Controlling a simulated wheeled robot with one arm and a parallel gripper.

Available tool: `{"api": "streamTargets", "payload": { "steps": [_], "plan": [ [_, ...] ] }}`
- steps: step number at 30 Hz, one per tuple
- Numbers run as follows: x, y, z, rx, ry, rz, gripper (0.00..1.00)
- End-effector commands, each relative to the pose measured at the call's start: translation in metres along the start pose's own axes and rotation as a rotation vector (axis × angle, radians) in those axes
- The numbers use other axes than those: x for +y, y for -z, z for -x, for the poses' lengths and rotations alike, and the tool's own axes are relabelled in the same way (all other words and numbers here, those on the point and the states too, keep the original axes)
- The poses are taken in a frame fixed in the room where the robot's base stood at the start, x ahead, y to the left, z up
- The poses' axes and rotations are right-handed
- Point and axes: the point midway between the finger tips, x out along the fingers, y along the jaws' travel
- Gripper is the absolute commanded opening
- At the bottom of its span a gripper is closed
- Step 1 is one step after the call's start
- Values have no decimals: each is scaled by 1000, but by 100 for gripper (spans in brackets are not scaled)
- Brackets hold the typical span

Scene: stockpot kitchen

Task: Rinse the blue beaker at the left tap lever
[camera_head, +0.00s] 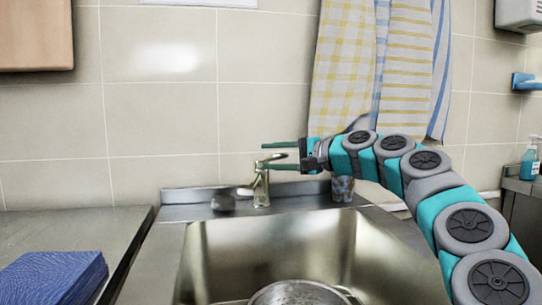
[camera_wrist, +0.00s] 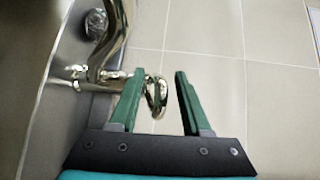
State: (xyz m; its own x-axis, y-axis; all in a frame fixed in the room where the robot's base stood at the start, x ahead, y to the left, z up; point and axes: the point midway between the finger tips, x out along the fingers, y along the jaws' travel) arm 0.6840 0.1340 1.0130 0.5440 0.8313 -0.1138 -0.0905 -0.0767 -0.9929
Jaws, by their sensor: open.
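A brass-coloured tap (camera_head: 262,188) stands on the back ledge of the sink. My gripper (camera_head: 268,156) is open and level at the tap's top, its fingers pointing left. In the wrist view, a shiny looped tap part (camera_wrist: 156,96) shows between the two open green fingers (camera_wrist: 158,74), and the tap body (camera_wrist: 110,42) shows at upper left. I cannot tell whether the fingers touch it. A small bluish-grey patterned cup (camera_head: 343,189) stands on the ledge below my wrist, partly hidden; I cannot tell whether it is the blue beaker.
A metal pot (camera_head: 300,293) sits in the steel sink (camera_head: 275,245). A small grey object (camera_head: 222,202) lies left of the tap. A folded blue cloth (camera_head: 52,278) lies on the left counter (camera_head: 90,226). Towels (camera_head: 380,65) hang behind my arm. A soap bottle (camera_head: 530,160) stands at right.

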Motion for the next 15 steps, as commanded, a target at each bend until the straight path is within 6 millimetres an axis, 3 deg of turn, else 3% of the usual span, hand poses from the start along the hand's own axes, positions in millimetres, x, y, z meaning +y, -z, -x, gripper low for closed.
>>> {"api": "streamTargets", "payload": {
  "steps": [11,15],
  "plan": [
    [0,0,-8,1,0,0,48],
    [0,0,-8,1,0,0,33]
  ]
}}
